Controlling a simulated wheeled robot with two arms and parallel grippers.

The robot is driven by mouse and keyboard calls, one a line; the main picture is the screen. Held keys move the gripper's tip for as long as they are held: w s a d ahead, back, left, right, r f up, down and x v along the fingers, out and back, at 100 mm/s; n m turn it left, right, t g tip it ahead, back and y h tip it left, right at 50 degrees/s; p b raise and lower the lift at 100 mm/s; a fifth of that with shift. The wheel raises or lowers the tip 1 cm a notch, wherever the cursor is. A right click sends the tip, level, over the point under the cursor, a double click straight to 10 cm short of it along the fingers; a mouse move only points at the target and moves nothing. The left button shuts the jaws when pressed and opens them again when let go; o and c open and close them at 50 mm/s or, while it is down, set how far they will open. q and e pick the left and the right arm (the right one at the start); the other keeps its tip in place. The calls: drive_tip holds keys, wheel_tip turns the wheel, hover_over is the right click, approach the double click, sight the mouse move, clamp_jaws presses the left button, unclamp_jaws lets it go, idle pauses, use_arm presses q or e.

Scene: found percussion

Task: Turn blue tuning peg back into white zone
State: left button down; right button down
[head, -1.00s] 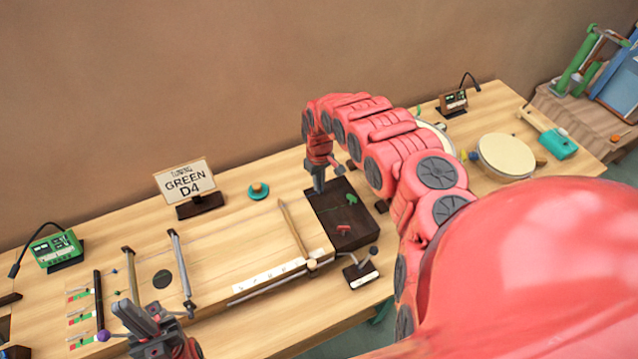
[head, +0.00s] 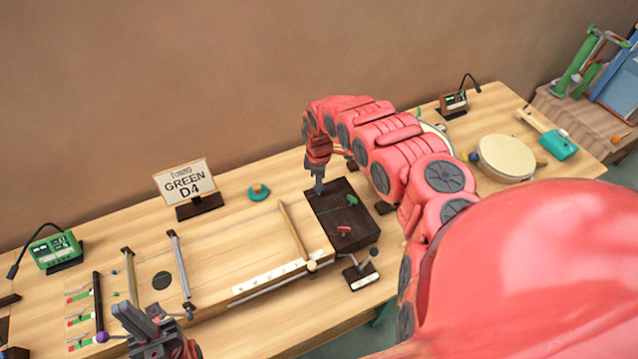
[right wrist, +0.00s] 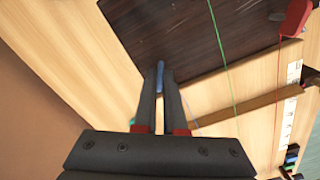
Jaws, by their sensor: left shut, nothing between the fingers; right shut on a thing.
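The blue tuning peg (right wrist: 160,76) shows in the right wrist view as a thin blue piece between my right fingertips, at the edge of the dark peg block (right wrist: 185,35). In the head view my right gripper (head: 319,188) points down at the far left corner of the dark block (head: 362,236) and hides the blue peg. It is shut on the peg. Small scales with red, white and green parts (head: 78,319) lie at the left; I cannot tell which white zone belongs to the blue peg. My left gripper (head: 142,316) is shut and empty at the front left.
A green peg (head: 352,199) and a red peg (head: 343,230) stand on the block. A "GREEN D4" sign (head: 186,184) and a green tuner (head: 57,250) stand behind. A purple ball (head: 102,337) is beside my left gripper.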

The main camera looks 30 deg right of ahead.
drive_tip(key=shift+w+n, duration=0.15)
drive_tip(key=shift+n, duration=0.35)
drive_tip(key=c, duration=1)
unclamp_jaws()
drive_tip(key=shift+r, duration=0.1)
wheel_tip(320, 180, up, 17)
drive_tip(key=p, duration=0.1)
